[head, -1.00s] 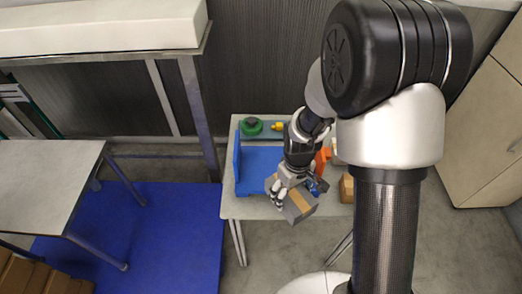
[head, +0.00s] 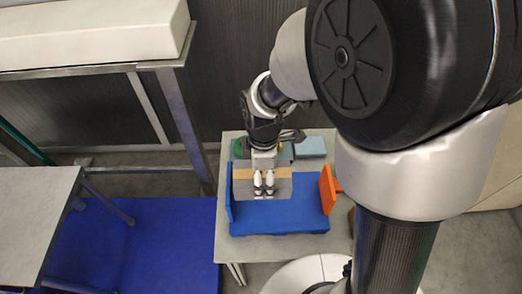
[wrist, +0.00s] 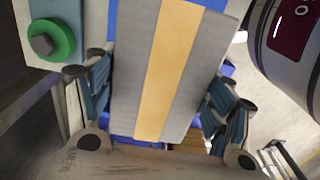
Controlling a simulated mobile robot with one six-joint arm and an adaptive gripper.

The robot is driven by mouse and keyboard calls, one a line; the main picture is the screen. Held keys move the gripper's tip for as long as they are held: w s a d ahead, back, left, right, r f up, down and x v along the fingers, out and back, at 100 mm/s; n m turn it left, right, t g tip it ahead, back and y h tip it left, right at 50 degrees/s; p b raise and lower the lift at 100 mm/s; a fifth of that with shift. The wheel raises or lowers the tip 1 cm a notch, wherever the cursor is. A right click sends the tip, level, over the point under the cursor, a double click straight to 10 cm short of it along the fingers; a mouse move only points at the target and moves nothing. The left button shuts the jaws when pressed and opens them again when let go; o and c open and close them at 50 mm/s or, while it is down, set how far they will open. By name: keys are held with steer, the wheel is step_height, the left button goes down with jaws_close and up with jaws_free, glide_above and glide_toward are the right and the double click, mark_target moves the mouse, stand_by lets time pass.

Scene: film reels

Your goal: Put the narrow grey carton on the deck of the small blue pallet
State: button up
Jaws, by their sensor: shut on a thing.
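The grey carton (head: 283,185) has a tan stripe along it. It also fills the middle of the wrist view (wrist: 198,60). My gripper (head: 264,191) is shut on it, with a finger on each side in the wrist view (wrist: 160,115). The small blue pallet (head: 280,220) lies on the small table, with its deck showing in front of the carton. The carton is over the rear part of the deck. I cannot tell whether it touches the deck. The gripper hides part of the carton.
A blue upright panel (head: 228,197) stands at the pallet's left and an orange one (head: 327,189) at its right. A green round thing (head: 238,148) and a teal box (head: 310,147) lie behind. A grey-topped table (head: 35,205) is at the left.

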step_height(320, 180, down, 10)
steer(key=b, duration=0.3)
steer(key=shift+f, duration=0.15)
steer(key=shift+f, duration=0.15)
steer(key=o, duration=1.3)
steer(key=shift+o, duration=0.2)
step_height(320, 180, up, 13)
steer(key=p, duration=0.4)
steer(key=shift+f, duration=0.15)
steer(key=s+d+r+m+t, duration=0.2)
steer(key=s+d+r+m, duration=0.3)
steer(key=r+m, duration=0.3)
steer(key=s+d+r+m+t, duration=0.2)
steer(key=s+d+r+m, duration=0.4)
steer(key=s+r+m, duration=0.2)
steer(key=shift+s+r+m+t, duration=0.2)
steer(key=shift+r+m+t, duration=0.1)
steer(key=shift+r+m, duration=0.4)
